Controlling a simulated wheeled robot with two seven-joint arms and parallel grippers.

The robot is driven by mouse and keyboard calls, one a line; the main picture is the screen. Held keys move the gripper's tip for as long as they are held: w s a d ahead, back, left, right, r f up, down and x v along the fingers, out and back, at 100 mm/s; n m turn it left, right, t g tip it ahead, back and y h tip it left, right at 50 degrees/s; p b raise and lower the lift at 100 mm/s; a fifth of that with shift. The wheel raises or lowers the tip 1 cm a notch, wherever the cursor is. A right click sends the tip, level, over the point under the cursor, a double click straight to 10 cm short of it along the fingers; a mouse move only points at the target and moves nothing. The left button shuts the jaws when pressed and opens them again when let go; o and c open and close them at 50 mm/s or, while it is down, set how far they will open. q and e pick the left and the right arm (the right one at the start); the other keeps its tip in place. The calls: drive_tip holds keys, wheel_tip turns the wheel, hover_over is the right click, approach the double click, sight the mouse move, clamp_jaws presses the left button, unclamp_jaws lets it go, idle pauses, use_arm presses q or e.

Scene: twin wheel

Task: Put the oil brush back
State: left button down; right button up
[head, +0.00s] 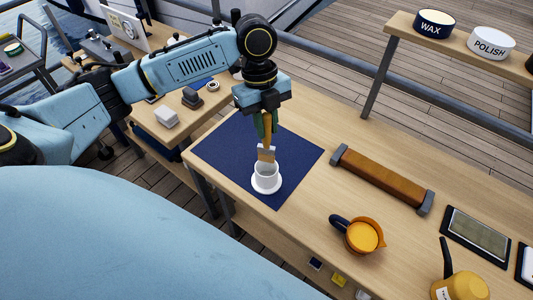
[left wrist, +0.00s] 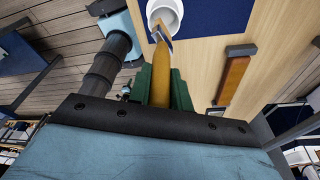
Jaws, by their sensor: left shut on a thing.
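My left gripper (head: 266,124) is shut on the oil brush (head: 267,139), which has a wooden handle and points down. The brush's lower end (head: 266,154) is at the mouth of a white cup (head: 266,174) on a white round base; I cannot tell whether its tip is inside. The cup stands on a dark blue mat (head: 227,147). In the left wrist view the green fingers (left wrist: 163,92) close around the brush handle (left wrist: 161,70), and the white cup (left wrist: 166,14) shows beyond its tip. My right gripper is not in view.
A long brown block with grey ends (head: 381,178) lies right of the mat. An orange-filled pitcher (head: 362,236) and a yellow oil can (head: 459,287) stand nearer the front. WAX (head: 434,23) and POLISH (head: 491,43) tins sit on a raised shelf. The mat around the cup is clear.

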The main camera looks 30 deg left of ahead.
sight(266, 153)
use_arm(q)
drive_tip(key=x, duration=0.3)
drive_tip(key=a+x, duration=0.1)
drive_tip(key=x, duration=0.2)
drive_tip(key=w+x, duration=0.1)
drive_tip(key=x, duration=0.2)
drive_tip(key=shift+s+a+f, duration=0.1)
drive_tip(key=shift+a+f, duration=0.25)
drive_tip(key=shift+f, duration=0.15)
drive_tip(key=c, duration=1.3)
unclamp_jaws()
drive_tip(key=v, duration=1.2)
